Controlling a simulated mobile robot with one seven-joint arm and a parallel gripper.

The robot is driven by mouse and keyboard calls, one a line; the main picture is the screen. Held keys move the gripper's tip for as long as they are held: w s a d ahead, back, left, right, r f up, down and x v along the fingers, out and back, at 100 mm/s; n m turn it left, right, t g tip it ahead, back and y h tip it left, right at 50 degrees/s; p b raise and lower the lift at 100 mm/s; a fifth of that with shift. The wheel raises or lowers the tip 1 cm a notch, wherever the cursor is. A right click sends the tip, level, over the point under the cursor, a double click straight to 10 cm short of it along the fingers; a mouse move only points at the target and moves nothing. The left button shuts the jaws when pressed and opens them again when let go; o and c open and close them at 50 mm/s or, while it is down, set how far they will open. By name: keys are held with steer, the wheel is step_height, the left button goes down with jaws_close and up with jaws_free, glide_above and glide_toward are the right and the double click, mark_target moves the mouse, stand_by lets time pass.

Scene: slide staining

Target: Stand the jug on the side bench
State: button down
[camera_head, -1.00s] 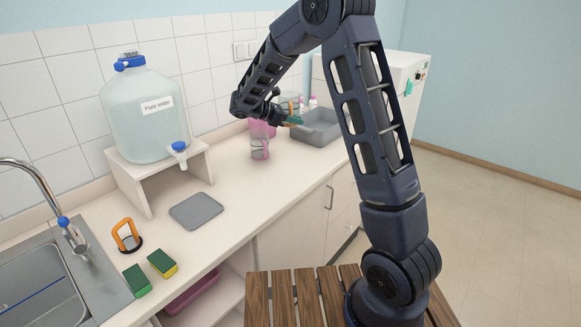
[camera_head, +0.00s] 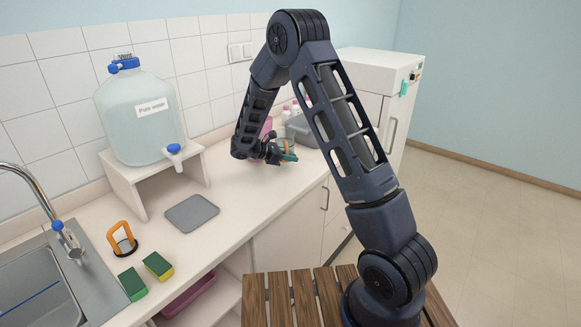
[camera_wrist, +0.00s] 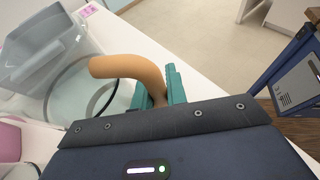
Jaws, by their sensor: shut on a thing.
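My gripper (camera_head: 288,157) is low over the far part of the side bench (camera_head: 236,190) in the head view. Its teal fingers (camera_wrist: 157,88) are shut on the orange handle of the clear jug (camera_wrist: 78,95) in the wrist view. The jug looks upright, with a dark round rim. In the head view only a small part of the jug (camera_head: 283,143) shows behind the gripper. I cannot tell whether its base touches the bench.
A grey basin (camera_head: 303,129) stands close behind the jug, with a pink container (camera_head: 266,127) beside it. A water carboy (camera_head: 140,115) stands on a white stand. The bench middle is clear.

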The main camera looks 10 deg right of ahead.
steer(key=shift+f, duration=2)
steer(key=shift+f, duration=0.1)
steer(key=c, duration=1.4)
jaws_free()
steer(key=v, duration=0.7)
steer(key=shift+s+a, duration=0.1)
steer(key=shift+a, duration=0.2)
